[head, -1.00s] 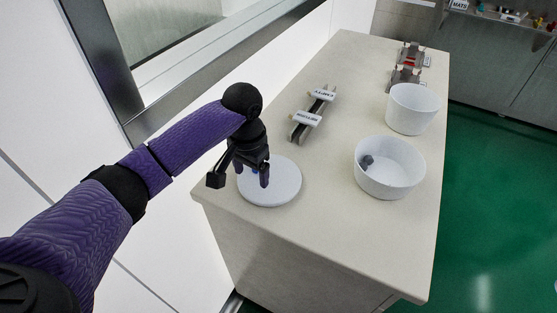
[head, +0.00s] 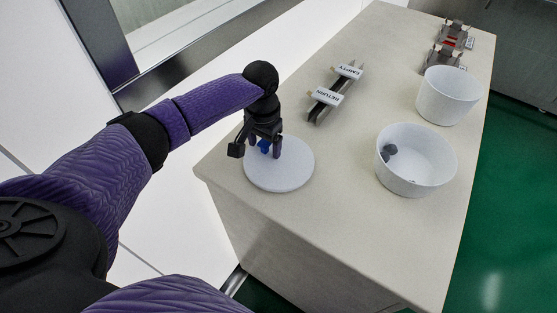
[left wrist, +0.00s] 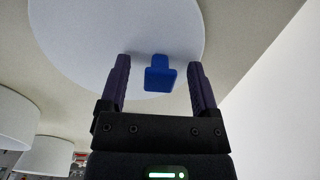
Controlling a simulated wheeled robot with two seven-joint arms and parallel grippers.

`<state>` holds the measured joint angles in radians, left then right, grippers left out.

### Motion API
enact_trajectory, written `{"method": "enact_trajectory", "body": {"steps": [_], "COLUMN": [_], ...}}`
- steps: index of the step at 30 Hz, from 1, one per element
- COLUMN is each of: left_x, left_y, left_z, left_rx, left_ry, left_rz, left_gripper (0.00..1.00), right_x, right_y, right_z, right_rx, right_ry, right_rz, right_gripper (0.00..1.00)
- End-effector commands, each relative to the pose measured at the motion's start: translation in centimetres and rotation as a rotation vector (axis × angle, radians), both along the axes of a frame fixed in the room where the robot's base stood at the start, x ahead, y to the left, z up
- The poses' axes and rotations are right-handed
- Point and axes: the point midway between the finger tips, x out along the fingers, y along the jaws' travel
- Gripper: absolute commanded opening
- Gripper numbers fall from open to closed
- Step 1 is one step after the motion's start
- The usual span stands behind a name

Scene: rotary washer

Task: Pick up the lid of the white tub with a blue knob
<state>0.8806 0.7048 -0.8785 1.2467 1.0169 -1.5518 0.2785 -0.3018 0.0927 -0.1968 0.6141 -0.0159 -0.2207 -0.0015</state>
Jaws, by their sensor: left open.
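The lid (head: 295,172) is a round white disc lying flat on the counter near its left edge, apart from any tub. Its blue knob (head: 264,146) stands up from it. My left gripper (head: 262,142) is open above the lid, pointing down. In the left wrist view the blue knob (left wrist: 160,76) is between the two spread fingers of the left gripper (left wrist: 160,70), with space on both sides; the lid (left wrist: 90,40) fills the area behind it. My right gripper does not show.
A low wide white tub (head: 433,174) with a dark object inside stands to the right. A taller white tub (head: 449,98) stands behind it. Holders labelled RETURN and EMPTY (head: 334,92) are behind the lid. Metal holders (head: 447,50) stand farther back. The counter's middle (head: 345,170) is clear.

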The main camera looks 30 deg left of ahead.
Motion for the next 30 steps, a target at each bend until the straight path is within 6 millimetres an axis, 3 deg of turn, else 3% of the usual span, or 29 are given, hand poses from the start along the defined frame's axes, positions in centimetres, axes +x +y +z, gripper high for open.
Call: {"method": "enact_trajectory", "body": {"steps": [1, 2, 12, 23, 30], "left_x": [0.0, 0.0, 0.0, 0.0, 0.1], "left_y": [0.0, 0.0, 0.0, 0.0, 0.0], "left_z": [0.0, 0.1, 0.1, 0.8, 7.1], "left_rx": [0.000, 0.000, 0.000, 0.000, 0.000], "left_ry": [0.000, 0.000, 0.000, -0.001, -0.005], "left_rz": [0.000, 0.000, 0.000, 0.000, 0.000], "left_gripper": [0.79, 0.73, 0.01, 0.00, 0.00], "right_x": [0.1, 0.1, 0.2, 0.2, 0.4], "right_y": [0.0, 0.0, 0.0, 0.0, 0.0], "right_z": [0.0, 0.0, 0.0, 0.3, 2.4], "right_rx": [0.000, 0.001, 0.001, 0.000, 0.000], "right_ry": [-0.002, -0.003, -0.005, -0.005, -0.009], "right_rz": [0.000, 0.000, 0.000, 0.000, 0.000], "right_gripper": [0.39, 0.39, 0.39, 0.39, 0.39]}}
